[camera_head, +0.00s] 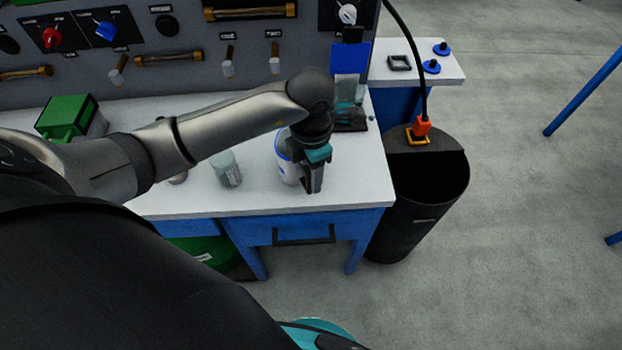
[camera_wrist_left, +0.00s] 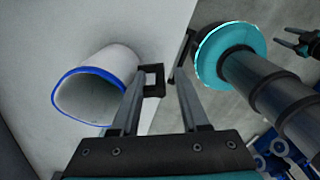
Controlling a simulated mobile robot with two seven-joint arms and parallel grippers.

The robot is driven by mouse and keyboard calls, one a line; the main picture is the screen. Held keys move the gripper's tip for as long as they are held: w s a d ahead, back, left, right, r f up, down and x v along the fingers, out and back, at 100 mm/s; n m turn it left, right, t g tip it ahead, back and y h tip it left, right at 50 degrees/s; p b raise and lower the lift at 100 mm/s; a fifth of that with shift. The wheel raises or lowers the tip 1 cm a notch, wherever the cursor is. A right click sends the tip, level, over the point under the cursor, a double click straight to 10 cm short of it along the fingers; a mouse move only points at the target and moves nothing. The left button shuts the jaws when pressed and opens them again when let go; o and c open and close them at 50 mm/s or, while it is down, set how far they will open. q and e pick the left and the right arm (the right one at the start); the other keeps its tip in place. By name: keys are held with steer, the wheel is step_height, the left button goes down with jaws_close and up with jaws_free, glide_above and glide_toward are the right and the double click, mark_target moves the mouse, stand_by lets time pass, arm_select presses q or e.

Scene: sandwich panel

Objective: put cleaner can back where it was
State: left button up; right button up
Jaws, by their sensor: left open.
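A white can with blue markings (camera_head: 287,158), apparently the cleaner can, stands on the white bench top near its front right corner, partly hidden by my left gripper. In the left wrist view a white round body with a blue rim (camera_wrist_left: 113,68), apparently the same can, is left of the fingers and not between them. My left gripper (camera_head: 313,184) points down just right of the can in the head view. In the wrist view its fingers (camera_wrist_left: 168,72) are apart with nothing between them. Whether a finger touches the can is unclear.
A clear jar (camera_head: 226,170) stands left of the can. A teal-tinted container (camera_head: 350,105) stands behind my gripper. A green box (camera_head: 67,118) sits at the back left. A black bin (camera_head: 415,215) stands beside the bench's right end. The control panel (camera_head: 190,70) rises behind.

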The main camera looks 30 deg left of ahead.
arm_select(q)
step_height(320, 180, up, 8)
steer(key=shift+f+p, duration=0.1)
steer(key=shift+p, duration=0.5)
stand_by(0.9)
